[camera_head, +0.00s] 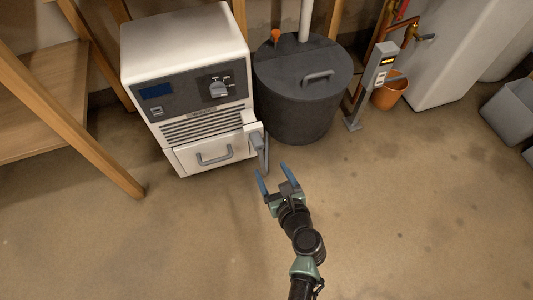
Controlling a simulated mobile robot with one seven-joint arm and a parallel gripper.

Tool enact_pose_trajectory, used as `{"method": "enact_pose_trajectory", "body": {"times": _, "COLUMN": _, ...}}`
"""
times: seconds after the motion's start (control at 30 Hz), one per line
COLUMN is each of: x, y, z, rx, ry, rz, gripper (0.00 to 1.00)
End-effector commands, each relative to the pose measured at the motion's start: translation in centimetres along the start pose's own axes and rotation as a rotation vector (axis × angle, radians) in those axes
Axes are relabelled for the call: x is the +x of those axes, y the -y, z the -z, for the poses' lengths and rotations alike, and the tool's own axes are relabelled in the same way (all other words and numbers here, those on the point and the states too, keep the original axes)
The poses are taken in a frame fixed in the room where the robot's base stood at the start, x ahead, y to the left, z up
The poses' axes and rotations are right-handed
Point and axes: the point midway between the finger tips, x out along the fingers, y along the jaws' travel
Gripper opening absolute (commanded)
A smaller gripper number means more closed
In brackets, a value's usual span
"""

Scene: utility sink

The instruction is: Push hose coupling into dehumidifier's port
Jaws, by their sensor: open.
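The white dehumidifier (183,42) stands upright on the floor at left centre, with a dark control panel, a vent grille and a handled drawer in front. A grey piece that looks like the hose coupling (257,141) is at its lower right front corner, with a short grey length hanging down from it. The port itself cannot be made out, and I cannot tell how far the coupling is seated. My gripper (273,175) is open and empty, its blue fingers just below and right of the coupling, apparently apart from it.
A dark lidded basin (303,115) stands close to the dehumidifier's right. Beyond it are a grey post with a display (378,66), an orange bucket (390,92) and a white tank (447,55). A wooden shelf (45,103) is at left. The front floor is clear.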

Motion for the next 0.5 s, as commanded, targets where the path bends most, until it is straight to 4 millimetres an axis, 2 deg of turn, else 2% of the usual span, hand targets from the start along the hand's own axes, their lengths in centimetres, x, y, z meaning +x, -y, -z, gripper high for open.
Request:
{"method": "enact_pose_trajectory", "body": {"times": 0.03, "x": -0.9, "y": 0.1, "z": -0.2, "rx": 0.003, "ry": -0.001, "rz": 0.002, "gripper": 0.74}}
{"method": "enact_pose_trajectory", "body": {"times": 0.2, "x": -2.1, "y": 0.1, "z": 0.0, "rx": 0.001, "ry": 0.0, "rz": 0.002, "gripper": 0.74}}
{"method": "enact_pose_trajectory", "body": {"times": 0.5, "x": -2.2, "y": 0.1, "z": 0.0, "rx": 0.0, "ry": 0.001, "rz": 0.001, "gripper": 0.74}}
